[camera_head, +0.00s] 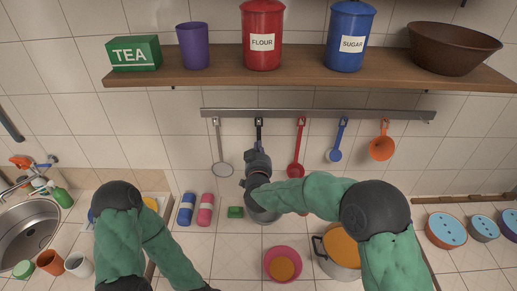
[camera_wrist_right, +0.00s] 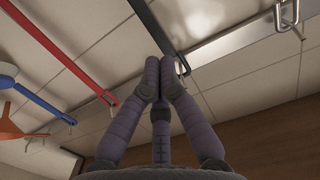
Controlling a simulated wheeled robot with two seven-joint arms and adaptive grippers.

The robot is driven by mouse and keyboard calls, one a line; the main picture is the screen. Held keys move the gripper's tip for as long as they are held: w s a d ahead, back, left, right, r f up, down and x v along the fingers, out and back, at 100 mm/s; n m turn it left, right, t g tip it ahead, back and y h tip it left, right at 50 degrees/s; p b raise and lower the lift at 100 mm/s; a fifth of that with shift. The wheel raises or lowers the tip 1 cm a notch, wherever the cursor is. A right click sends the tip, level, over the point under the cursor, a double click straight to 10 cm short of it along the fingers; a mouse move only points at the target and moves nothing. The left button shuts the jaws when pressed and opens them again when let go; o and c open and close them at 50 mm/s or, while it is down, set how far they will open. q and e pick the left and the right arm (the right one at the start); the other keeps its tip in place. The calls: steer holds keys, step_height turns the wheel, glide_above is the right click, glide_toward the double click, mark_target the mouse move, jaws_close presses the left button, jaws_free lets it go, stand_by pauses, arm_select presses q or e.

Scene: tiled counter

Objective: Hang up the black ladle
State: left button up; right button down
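The black ladle (camera_head: 258,131) hangs down from the metal rail, its handle upright with the top at a hook. Its lower part is hidden behind my right gripper (camera_head: 258,158). In the right wrist view the black handle (camera_wrist_right: 152,25) runs behind the fingertips of the right gripper (camera_wrist_right: 161,70), its end close to the rail. Two fingertips are close together at the handle. I cannot tell whether they grip it. My left arm shows at the lower left, and its gripper is not visible.
On the rail (camera_head: 330,113) hang a grey skimmer (camera_head: 223,168), a red ladle (camera_head: 295,169), a blue ladle (camera_head: 334,155) and an orange funnel (camera_head: 382,148). A wooden shelf (camera_head: 220,79) with canisters is above. Below stand a pink bowl (camera_head: 270,255) and pot (camera_head: 325,262).

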mark_target(259, 132)
steer(key=shift+w+d+b, duration=0.1)
steer(key=shift+w+b, duration=0.3)
steer(key=shift+w, duration=3.4)
stand_by(0.7)
steer(key=shift+s, duration=1.25)
stand_by(2.2)
